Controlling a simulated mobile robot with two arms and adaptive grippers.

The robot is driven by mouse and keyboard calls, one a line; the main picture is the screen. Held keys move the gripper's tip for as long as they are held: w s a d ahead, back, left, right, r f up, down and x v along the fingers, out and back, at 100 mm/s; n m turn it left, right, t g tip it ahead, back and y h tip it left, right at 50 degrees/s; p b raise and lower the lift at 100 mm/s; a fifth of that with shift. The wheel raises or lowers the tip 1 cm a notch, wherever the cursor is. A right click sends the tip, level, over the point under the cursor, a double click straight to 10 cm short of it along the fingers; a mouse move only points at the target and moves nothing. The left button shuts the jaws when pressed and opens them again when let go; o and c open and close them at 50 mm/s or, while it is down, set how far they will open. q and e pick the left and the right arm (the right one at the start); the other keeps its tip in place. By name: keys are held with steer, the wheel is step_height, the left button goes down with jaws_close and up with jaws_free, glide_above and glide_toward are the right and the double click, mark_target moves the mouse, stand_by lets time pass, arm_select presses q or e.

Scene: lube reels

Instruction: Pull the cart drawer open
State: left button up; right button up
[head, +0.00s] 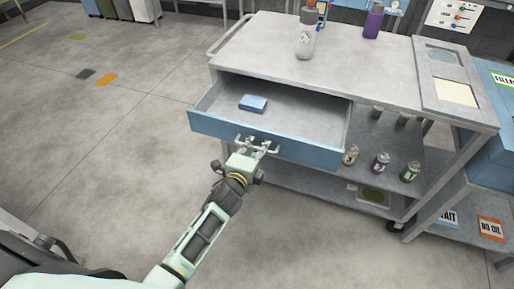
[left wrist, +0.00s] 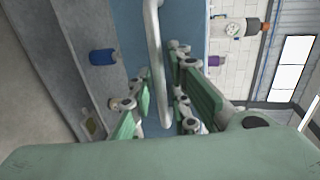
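The grey cart (head: 345,60) has a drawer with a blue front (head: 215,126), and the drawer stands pulled well out. A small blue block (head: 253,103) lies inside it. A pale metal handle (head: 272,147) is on the drawer front. My left gripper (head: 254,146) is at this handle. In the left wrist view the handle bar (left wrist: 156,60) passes between the two fingers of my left gripper (left wrist: 162,85). The fingers look spread, with gaps beside the bar. My right gripper is not in view.
A white bottle (head: 305,40) and a purple bottle (head: 373,20) stand on the cart top. Several small cans, one of them green-topped (head: 410,171), stand on the shelf below. A blue unit (head: 492,125) is at the right. The floor left of the drawer is clear.

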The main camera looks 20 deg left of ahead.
arm_select(q)
steer(key=shift+s, duration=0.1)
steer(key=v, duration=1.2)
steer(key=shift+f, duration=0.1)
steer(key=s+f+n+g, duration=0.3)
steer(key=s+f, duration=0.2)
steer(key=f, duration=0.5)
steer(key=s+f+n+g, duration=0.2)
steer(key=s+f, duration=0.3)
steer(key=f, duration=0.6)
steer(key=s+f+n+g, duration=0.3)
steer(key=s+f, duration=0.1)
steer(key=f, duration=0.6)
steer(key=s+a+f+n+g, duration=0.1)
steer(key=s+f+n+g, duration=0.1)
steer(key=s+f, duration=0.3)
steer(key=s+a+f+n+g, duration=0.1)
steer(key=s+f, duration=0.4)
steer(key=s, duration=0.8)
steer(key=s+a+f+n+g, duration=0.1)
steer(key=s+f+n+g, duration=0.2)
steer(key=s, duration=0.7)
step_height(320, 180, down, 2)
steer(key=shift+a+f+n+g+y, duration=0.15)
steer(key=shift+n+g+y, duration=0.15)
steer(key=shift+n, duration=0.7)
